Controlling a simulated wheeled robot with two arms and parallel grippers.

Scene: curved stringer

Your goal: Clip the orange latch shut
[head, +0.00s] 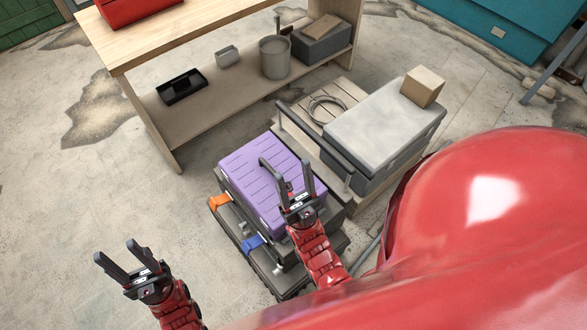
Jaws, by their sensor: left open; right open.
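The orange latch (218,202) is on the left part of the front side of a dark case with a purple ribbed lid (256,175). Whether the latch is up or down is too small to tell. A blue latch (252,243) is on the same side, further right. My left gripper (116,251) is open and empty, over the floor to the lower left of the case and apart from the latch. My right gripper (287,172) is open and empty above the right part of the purple lid; I cannot tell whether it touches it. My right arm hides the case's right front corner.
A wooden workbench (140,45) with a lower shelf stands behind, holding a black tray (181,86) and a grey bucket (275,57). A grey box (385,115) on a pallet stands right of the case. The floor (90,195) left of the case is clear.

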